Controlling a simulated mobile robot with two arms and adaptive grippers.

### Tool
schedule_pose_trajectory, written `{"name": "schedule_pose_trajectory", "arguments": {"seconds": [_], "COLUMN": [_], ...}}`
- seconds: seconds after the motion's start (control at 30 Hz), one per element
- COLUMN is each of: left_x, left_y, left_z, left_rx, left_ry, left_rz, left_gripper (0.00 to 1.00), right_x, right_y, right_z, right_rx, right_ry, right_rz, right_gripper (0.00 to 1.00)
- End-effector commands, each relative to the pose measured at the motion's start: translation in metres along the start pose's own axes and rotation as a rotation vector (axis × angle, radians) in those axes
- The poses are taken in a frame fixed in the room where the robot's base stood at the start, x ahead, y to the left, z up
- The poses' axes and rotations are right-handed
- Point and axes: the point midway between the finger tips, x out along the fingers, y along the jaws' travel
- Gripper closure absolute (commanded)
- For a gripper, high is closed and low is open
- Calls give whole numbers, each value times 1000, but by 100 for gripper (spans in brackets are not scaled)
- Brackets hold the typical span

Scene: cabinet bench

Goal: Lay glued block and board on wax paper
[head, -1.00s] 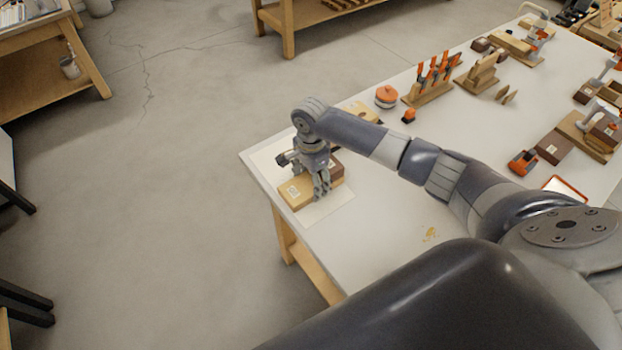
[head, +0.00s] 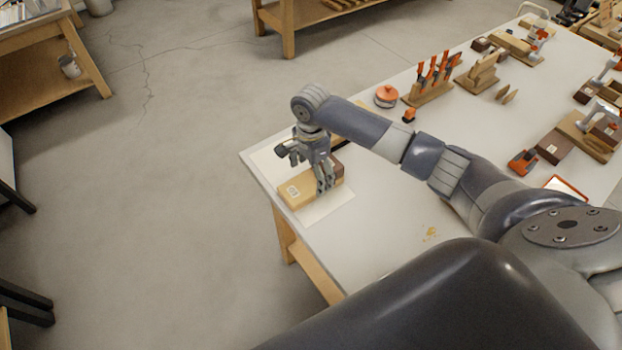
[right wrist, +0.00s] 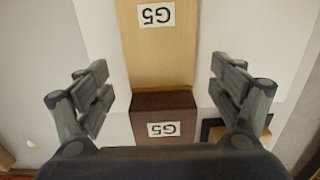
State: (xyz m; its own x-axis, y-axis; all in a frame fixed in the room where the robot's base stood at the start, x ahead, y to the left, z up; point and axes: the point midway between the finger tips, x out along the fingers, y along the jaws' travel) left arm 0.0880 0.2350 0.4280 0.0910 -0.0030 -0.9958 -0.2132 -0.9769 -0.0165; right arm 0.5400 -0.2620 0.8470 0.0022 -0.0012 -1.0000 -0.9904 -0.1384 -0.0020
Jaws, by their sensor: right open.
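A pale wood board (head: 297,194) with a G5 label lies on a white sheet of wax paper (head: 325,209) at the table's near left corner. A dark brown block (head: 339,172) adjoins its right end. In the right wrist view, the board (right wrist: 158,55) meets the block (right wrist: 163,112), which also bears a G5 label, above the white paper (right wrist: 100,30). My right gripper (head: 326,186) is over the block and board. In the wrist view its open fingers (right wrist: 162,84) stand apart on either side, with gaps. My left gripper is not in view.
A dark-brown block (head: 554,147) and clamps lie at the right. The white table (head: 385,235) is clear in front, beside a small tan patch.

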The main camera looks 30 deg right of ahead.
Motion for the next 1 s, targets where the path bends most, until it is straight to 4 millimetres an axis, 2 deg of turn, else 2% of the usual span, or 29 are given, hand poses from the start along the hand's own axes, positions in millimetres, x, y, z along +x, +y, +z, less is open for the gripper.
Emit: {"name": "schedule_pose_trajectory", "arguments": {"seconds": [0.2,0.4,0.6,1.0], "left_x": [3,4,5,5], "left_y": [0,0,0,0], "left_z": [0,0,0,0], "left_rx": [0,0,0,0], "left_ry": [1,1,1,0], "left_rz": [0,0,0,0], "left_gripper": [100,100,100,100], "right_x": [-49,-79,-90,-90], "right_y": [-2,-1,0,0], "right_z": [0,0,0,0], "right_rx": [-1,1,0,0], "right_ry": [-1,0,-1,-1], "right_rz": [-5,-2,0,0], "right_gripper": [14,14,14,14]}}
